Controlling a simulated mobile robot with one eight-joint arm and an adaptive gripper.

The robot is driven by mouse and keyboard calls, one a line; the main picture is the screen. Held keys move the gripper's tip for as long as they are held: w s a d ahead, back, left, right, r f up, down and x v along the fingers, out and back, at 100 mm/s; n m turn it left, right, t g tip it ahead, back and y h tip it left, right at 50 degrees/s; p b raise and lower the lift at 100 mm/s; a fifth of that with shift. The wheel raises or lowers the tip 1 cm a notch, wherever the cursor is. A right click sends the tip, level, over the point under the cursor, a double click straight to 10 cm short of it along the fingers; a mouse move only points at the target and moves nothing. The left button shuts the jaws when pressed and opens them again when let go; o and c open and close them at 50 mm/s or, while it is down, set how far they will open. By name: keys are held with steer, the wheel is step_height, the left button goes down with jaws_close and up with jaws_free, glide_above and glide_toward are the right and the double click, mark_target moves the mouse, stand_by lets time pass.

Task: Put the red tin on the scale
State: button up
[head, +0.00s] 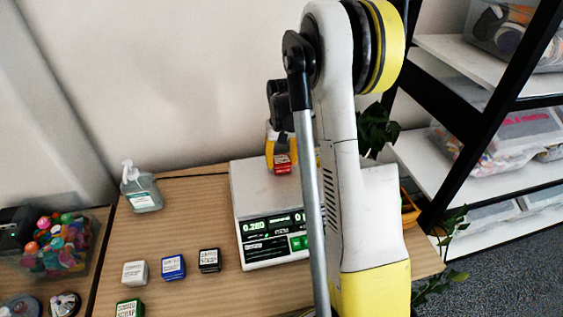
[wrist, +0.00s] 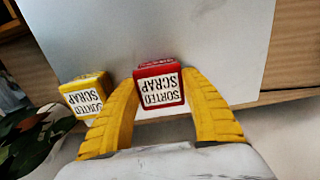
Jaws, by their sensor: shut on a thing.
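The red tin (wrist: 159,88), with a white "SORTED SCRAP" label, is between the yellow fingers of my gripper (wrist: 158,82) in the wrist view. My gripper is shut on it. In the head view the red tin (head: 283,163) is at the back part of the scale (head: 255,192), over its light grey plate. I cannot tell whether it touches the plate. The scale's lit green display (head: 255,231) seems to read 0.280; its right side is hidden behind my arm.
A yellow tin (wrist: 84,96) is close beside my finger, by the plate's edge. White (head: 134,272), blue (head: 173,266), black (head: 209,260) and green (head: 129,308) tins stand on the table. A sanitizer bottle (head: 141,190) is left of the scale; a plant (head: 377,129) is behind my arm.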

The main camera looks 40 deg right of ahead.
mark_target(281, 159)
steer(key=o, duration=1.3)
steer(key=shift+f, duration=0.1)
steer(key=shift+c, duration=0.2)
step_height(281, 159, up, 12)
steer(key=p, duration=0.5)
steer(key=s+a+r+n+t, duration=0.1)
steer(key=s+a+r, duration=0.2)
steer(key=a+r, duration=0.3)
steer(key=s+a+r+n+t, duration=0.1)
steer(key=s+a+r+t, duration=0.2)
steer(key=a, duration=0.5)
steer(key=s+a+n+t, duration=0.3)
steer(key=s+a, duration=0.9)
steer(key=shift+r+b, duration=0.3)
steer(key=shift+r, duration=0.1)
